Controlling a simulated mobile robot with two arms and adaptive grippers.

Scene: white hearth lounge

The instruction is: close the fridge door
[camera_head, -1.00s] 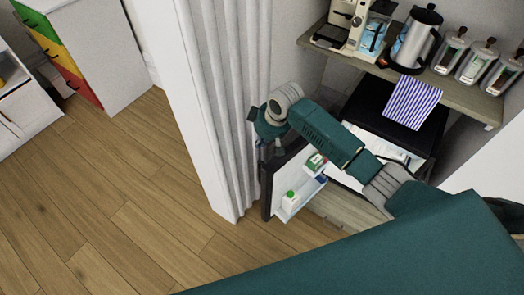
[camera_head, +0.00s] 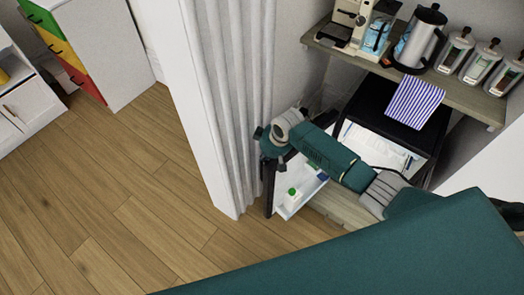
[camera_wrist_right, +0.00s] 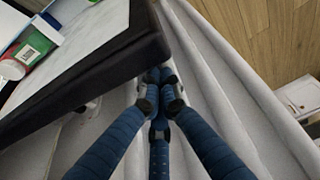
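The small black fridge (camera_head: 378,103) stands under a wooden shelf at the right, its white interior (camera_head: 385,148) showing. Its door (camera_head: 269,190) stands open, swung out toward the white curtain. The door's inner shelf holds a white bottle with a green cap (camera_head: 291,193). In the right wrist view the dark door edge (camera_wrist_right: 100,85) runs beside my fingers, with a carton (camera_wrist_right: 33,50) on its inner side. My right gripper (camera_wrist_right: 160,80) has its blue fingers drawn together at the tips, with nothing seen between them. It is between door and curtain; contact is unclear. My left gripper is out of view.
The pleated white curtain (camera_head: 240,100) is close beside the door and my right gripper. A striped cloth (camera_head: 414,102) hangs over the fridge top. The shelf (camera_head: 470,95) holds a kettle (camera_head: 420,38) and several jars. The wooden floor (camera_head: 120,200) at the left is clear.

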